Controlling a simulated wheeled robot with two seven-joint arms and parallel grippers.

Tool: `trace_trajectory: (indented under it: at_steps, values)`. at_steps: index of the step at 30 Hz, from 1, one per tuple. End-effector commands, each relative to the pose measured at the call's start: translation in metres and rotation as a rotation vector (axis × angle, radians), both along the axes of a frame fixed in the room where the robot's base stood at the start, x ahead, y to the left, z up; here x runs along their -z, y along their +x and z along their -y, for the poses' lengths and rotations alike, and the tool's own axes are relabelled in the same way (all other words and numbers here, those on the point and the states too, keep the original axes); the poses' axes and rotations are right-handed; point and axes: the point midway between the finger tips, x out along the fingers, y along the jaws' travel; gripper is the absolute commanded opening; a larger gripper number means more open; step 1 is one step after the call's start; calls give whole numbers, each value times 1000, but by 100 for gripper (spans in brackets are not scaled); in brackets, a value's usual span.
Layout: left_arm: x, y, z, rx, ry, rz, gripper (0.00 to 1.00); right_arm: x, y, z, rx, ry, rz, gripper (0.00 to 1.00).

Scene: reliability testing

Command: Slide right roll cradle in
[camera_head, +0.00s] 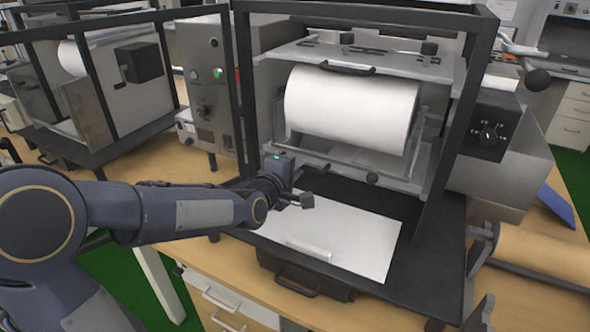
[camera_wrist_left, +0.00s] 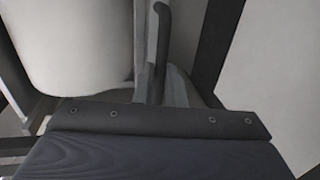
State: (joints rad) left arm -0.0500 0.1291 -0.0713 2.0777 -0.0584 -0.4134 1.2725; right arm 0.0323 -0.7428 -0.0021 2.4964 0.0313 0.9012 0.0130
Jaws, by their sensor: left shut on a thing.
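The roll cradle (camera_head: 337,160) is a grey metal frame with a front bar, in the opening of the machine in the middle of the head view. It bears a large white paper roll (camera_head: 350,108). My left gripper (camera_head: 304,201) is at the front lower left of the cradle, above a white sheet. It is shut, on what seems to be part of the cradle; the contact itself is hidden. In the left wrist view, the roll (camera_wrist_left: 70,45) is at upper left, and a dark curved rod (camera_wrist_left: 161,45) rises behind my gripper's body. My right gripper is not in view.
Dark frame posts (camera_head: 455,130) stand on both sides of the opening. The white sheet (camera_head: 350,238) lies on a dark base plate (camera_head: 440,225) in front. A control box (camera_head: 207,95) is at left. A brown roll (camera_head: 545,255) is at lower right.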

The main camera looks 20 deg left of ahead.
Motion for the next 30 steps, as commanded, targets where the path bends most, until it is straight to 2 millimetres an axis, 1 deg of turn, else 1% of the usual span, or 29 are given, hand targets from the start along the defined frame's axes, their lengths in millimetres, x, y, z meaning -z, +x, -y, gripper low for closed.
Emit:
trace_trajectory:
  at_steps: [3, 7, 10, 17, 18, 22, 23, 30]
  values:
    - [3, 20, 1, 0, 0, 2, 0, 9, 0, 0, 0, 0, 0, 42]
    - [2, 39, 3, 0, -1, 2, 0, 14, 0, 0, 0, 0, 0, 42]
    - [0, 45, 4, 0, 0, 3, 0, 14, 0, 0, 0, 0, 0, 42]
    - [-1, 45, 4, 0, 0, 5, 0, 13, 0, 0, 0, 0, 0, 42]
    - [-2, 45, 4, 0, 0, 5, 13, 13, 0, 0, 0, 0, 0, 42]
    - [-1, 45, 4, 0, 0, 4, 30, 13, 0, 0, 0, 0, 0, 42]
    - [-1, 45, 4, 0, 0, 4, 33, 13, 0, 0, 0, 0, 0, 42]
    - [-1, 44, 4, 1, 0, 2, 33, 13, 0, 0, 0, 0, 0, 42]
